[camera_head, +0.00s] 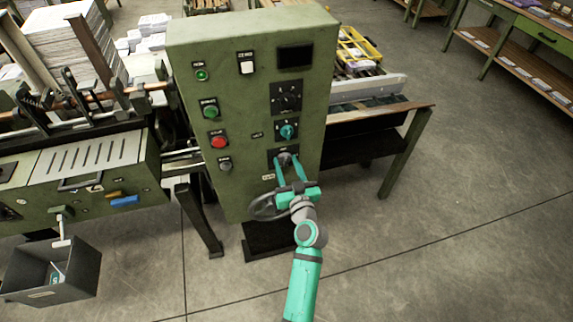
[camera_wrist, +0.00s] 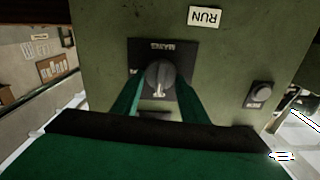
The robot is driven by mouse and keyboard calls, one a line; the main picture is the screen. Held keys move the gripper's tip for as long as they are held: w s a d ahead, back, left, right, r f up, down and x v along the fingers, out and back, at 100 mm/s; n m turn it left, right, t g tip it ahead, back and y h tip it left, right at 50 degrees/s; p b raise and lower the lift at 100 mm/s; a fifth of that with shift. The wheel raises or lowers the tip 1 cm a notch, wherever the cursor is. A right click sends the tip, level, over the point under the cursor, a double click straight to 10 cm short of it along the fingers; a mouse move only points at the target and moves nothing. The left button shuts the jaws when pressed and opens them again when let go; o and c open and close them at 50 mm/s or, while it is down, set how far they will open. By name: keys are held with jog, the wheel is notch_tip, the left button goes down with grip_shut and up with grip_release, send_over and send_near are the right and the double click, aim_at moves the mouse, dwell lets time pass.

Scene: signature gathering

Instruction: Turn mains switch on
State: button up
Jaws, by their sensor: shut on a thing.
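The mains switch (camera_wrist: 160,76) is a dark rotary knob on a black plate marked "MAINS" in the wrist view. In the head view the knob (camera_head: 285,158) is low on the front of the green control cabinet (camera_head: 243,188), partly covered by my gripper. My gripper (camera_head: 287,162) is teal, with its two fingers reaching up to the knob. In the wrist view the gripper (camera_wrist: 160,90) has a finger on each side of the knob and is shut on it. The lower part of the plate is partly hidden.
Above the mains knob are a teal-handled selector (camera_head: 287,131) and a black dial (camera_head: 287,97). Green (camera_head: 210,112) and red (camera_head: 219,142) buttons are on the left. A handwheel (camera_head: 264,207) sits just below my gripper. An open dark bin (camera_head: 80,275) is at lower left. Floor at right is clear.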

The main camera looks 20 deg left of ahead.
jog(key=m, duration=0.4)
jog(key=shift+d, duration=0.1)
jog(key=m, duration=0.4)
jog(key=shift+w+f, duration=0.1)
jog(key=shift+f, duration=0.05)
jog(key=shift+d+f+m, duration=0.1)
jog(key=shift+m, duration=2.2)
jog(key=shift+f+m, duration=0.1)
jog(key=shift+m, duration=2.2)
jog(key=o, duration=1)
